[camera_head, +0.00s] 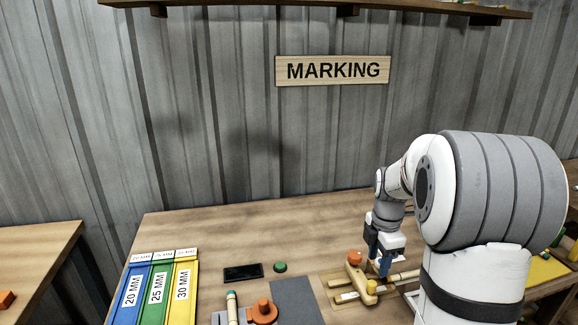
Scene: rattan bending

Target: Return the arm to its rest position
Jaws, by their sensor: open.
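My arm comes in from the right and reaches out over the workbench (215,224). My gripper (380,268) points down with its blue fingers apart, at a wooden fixture (340,281) with an orange knob and a yellow knob. A pale rod (404,276) lies by the fingers at the fixture's right side. The fingers overlap the fixture and rod in the view, so I cannot tell whether they touch. Part of the bench behind my arm is hidden.
Blue, green and yellow trays (158,290), marked 20, 25 and 30 MM, stand at left. A dark flat device (243,272), a green button (280,267), a grey mat (296,301) and an orange-knobbed tool (263,311) lie between. The back of the bench is clear. A shelf (330,6) hangs above.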

